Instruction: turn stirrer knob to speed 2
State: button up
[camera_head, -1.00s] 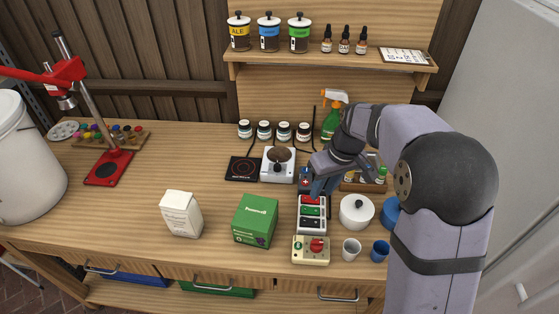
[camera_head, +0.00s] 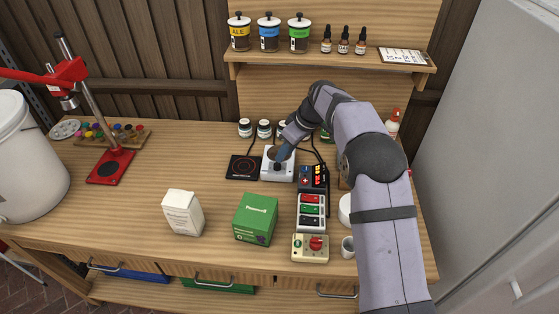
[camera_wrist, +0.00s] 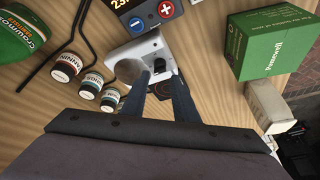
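The white stirrer (camera_head: 279,171) stands on the bench beside a black hot plate, with a round plate on top and a dark knob on its front. My gripper (camera_head: 284,152) is over the stirrer in the head view, where its fingers partly cover the top plate. In the wrist view the dark knob (camera_wrist: 159,67) shows on the white stirrer body (camera_wrist: 147,50). My two blue-grey fingers (camera_wrist: 159,78) are apart, one on either side of the knob's line. They hold nothing that I can see. I cannot tell whether they touch the knob, and the speed marks are unreadable.
Small jars (camera_head: 263,129) stand behind, with dark cables nearby. A green box (camera_head: 256,219) and white carton (camera_head: 183,212) stand in front.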

aim_at(279, 166)
jog(key=shift+p+x, duration=1.2)
jog(key=shift+x, duration=2)
grip_shut()
